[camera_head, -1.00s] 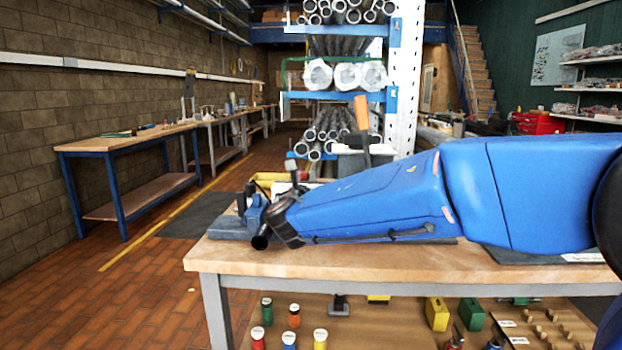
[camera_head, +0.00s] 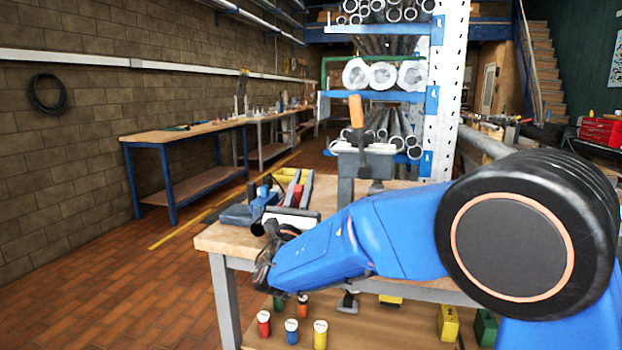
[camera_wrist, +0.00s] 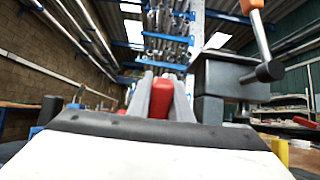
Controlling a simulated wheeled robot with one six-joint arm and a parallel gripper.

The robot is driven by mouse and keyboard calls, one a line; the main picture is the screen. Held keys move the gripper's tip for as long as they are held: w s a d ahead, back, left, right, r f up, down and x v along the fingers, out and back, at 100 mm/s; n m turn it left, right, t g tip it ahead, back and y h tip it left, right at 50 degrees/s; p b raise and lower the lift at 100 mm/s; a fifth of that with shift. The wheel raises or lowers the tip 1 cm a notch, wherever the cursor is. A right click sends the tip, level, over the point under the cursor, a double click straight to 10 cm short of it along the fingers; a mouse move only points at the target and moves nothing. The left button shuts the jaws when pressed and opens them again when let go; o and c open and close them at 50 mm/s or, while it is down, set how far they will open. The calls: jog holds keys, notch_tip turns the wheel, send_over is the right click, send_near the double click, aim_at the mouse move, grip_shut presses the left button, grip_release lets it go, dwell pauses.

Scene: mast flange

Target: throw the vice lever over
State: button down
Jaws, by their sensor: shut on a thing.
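The grey vice (camera_head: 365,165) stands on the workbench. Its lever (camera_head: 356,112), with an orange grip, points up. In the wrist view the vice (camera_wrist: 232,75) is right of centre, and its lever (camera_wrist: 260,32) rises from a dark round hub and leans slightly left. My gripper (camera_head: 284,226) is at the bench's near left corner, left of the vice and apart from the lever. It appears shut on a white block with a dark edge (camera_head: 296,215), which fills the bottom of the wrist view (camera_wrist: 150,155). The fingertips are hidden.
A grey holder with a red piece (camera_head: 298,193) and a blue device (camera_head: 248,210) are close to my gripper. A pipe rack (camera_head: 440,90) stands behind the vice. Coloured cans sit on the lower shelf. Open floor lies left of the workbench (camera_head: 225,243).

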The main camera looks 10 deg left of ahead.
jog(key=shift+s+f+t, duration=0.35)
jog(key=shift+s+t, duration=0.35)
jog(key=c, duration=1.6)
grip_release()
jog(key=shift+s+f, duration=0.2)
jog(key=shift+s, duration=0.05)
jog(key=s, duration=1.2)
jog(key=shift+s+a+f, duration=0.2)
jog(key=shift+a, duration=0.05)
